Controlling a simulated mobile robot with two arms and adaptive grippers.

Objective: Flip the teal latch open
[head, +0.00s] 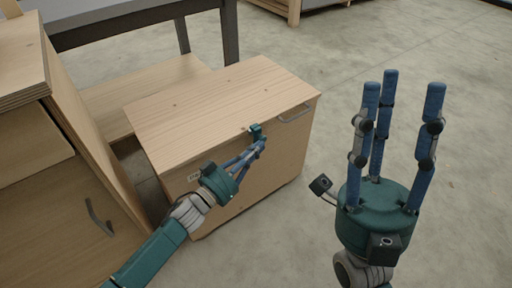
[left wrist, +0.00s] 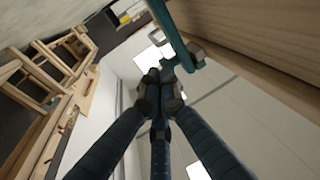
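The teal latch (head: 255,131) is mounted at the top front edge of a light wooden box (head: 205,110). In the left wrist view the teal latch (left wrist: 168,28) runs down from the top beside the wood, with a grey block at its pivot. My left gripper (head: 259,147) is just below the latch in the head view. Its blue fingers come together; in the left wrist view the fingertips (left wrist: 160,88) meet right by the latch's lower end. I cannot tell whether they touch it. My right gripper (head: 401,88) is open and empty, fingers pointing up, right of the box.
A metal handle (head: 295,113) is on the box front, right of the latch. A wooden cabinet (head: 60,150) stands at the left, and a dark-framed table (head: 140,12) is behind the box. The concrete floor (head: 330,60) to the right is clear.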

